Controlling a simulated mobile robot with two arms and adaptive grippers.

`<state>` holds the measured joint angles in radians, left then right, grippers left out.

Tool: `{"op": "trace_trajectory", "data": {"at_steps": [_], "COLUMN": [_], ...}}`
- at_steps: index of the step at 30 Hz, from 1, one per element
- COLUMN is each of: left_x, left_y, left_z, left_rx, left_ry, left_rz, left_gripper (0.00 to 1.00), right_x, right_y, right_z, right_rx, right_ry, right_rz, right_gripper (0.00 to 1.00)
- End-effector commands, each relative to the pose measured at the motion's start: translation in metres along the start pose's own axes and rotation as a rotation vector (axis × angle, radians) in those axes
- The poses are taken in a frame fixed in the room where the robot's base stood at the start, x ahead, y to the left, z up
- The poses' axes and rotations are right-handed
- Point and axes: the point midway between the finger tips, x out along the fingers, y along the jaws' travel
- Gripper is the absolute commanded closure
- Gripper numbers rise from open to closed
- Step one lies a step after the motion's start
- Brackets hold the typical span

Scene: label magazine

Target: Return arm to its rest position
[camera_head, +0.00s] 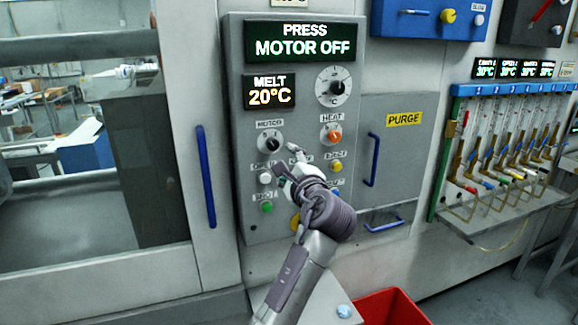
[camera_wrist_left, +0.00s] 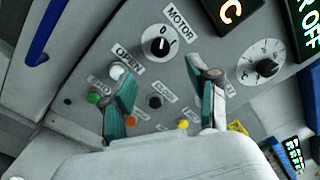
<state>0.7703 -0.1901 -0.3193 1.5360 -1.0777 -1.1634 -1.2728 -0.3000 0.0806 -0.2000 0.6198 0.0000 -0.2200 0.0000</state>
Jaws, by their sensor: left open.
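My left gripper (camera_head: 288,164) is in front of the lower part of the grey control panel (camera_head: 240,130), and its arm rises from the bottom of the head view. In the left wrist view the left gripper (camera_wrist_left: 165,90) is open, with its two teal fingers apart and nothing between them but panel face. The motor knob (camera_head: 269,142) is on the panel just above and left of the gripper; it also shows in the left wrist view (camera_wrist_left: 160,43). The display reads MOTOR OFF (camera_head: 304,47). The gripper and arm hide some of the lower buttons. My right gripper is not visible.
A red bin (camera_head: 392,308) stands on the floor at the bottom. A purge door with a blue handle (camera_head: 373,160) is right of the panel. A rack of tubes (camera_head: 515,125) juts out at the right. A long blue handle (camera_head: 206,177) is on the left.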

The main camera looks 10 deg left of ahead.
Motion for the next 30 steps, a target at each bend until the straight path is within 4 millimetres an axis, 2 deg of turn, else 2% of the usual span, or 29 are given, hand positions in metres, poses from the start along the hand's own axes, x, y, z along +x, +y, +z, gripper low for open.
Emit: {"op": "trace_trajectory", "data": {"at_steps": [6,14,17,20,23,26,27,29,30], "left_x": [-0.014,-0.014,-0.011,-0.005,-0.001,-0.003,-0.006,-0.013,-0.019], "left_y": [0.0,0.0,0.01,0.042,0.098,0.165,0.193,0.235,0.263], "left_z": [0.0,0.0,-0.008,-0.032,-0.069,-0.107,-0.12,-0.139,-0.149], "left_rx": [0.0,0.0,0.0,-0.005,-0.025,-0.065,-0.084,-0.117,-0.139], "left_ry": [0.0,0.0,0.017,0.07,0.156,0.249,0.283,0.329,0.356], "left_rz": [0.0,0.0,0.01,0.044,0.107,0.192,0.229,0.288,0.331], "left_gripper": [0.4,0.4,0.4,0.4,0.4,0.4,0.4,0.4,0.4], "right_x": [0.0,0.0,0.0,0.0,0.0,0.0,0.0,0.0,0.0], "right_y": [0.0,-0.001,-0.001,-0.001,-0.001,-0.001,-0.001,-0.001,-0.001], "right_z": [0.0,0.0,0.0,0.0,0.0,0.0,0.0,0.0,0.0], "right_rx": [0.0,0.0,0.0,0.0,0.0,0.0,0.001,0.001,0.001], "right_ry": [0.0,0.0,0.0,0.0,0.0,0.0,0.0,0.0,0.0], "right_rz": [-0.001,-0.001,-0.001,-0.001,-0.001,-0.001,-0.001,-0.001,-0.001], "right_gripper": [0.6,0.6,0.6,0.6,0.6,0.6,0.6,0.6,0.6]}}
